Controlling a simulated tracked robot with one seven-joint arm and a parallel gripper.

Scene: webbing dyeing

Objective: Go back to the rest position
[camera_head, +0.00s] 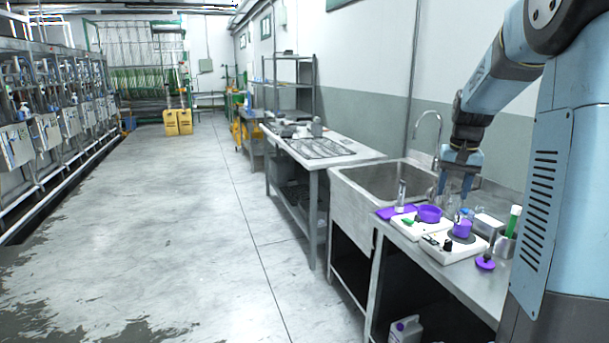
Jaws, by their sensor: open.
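My gripper (458,184) hangs from my blue arm at the right, above the counter beside the sink. It points down with its fingers apart and nothing seen between them. Just below it stands a purple cup (462,229) on a white device (449,246); the fingertips look apart from the cup, though the height gap is hard to judge. A purple bowl (429,213) sits to the left on a second white device (408,229).
The steel sink (350,187) with its tall faucet (437,130) lies behind the gripper. A purple lid (485,263) and a container with a green-capped item (513,222) are at the counter's right. A steel table (365,151) stands beyond. The floor (180,230) at left is clear.

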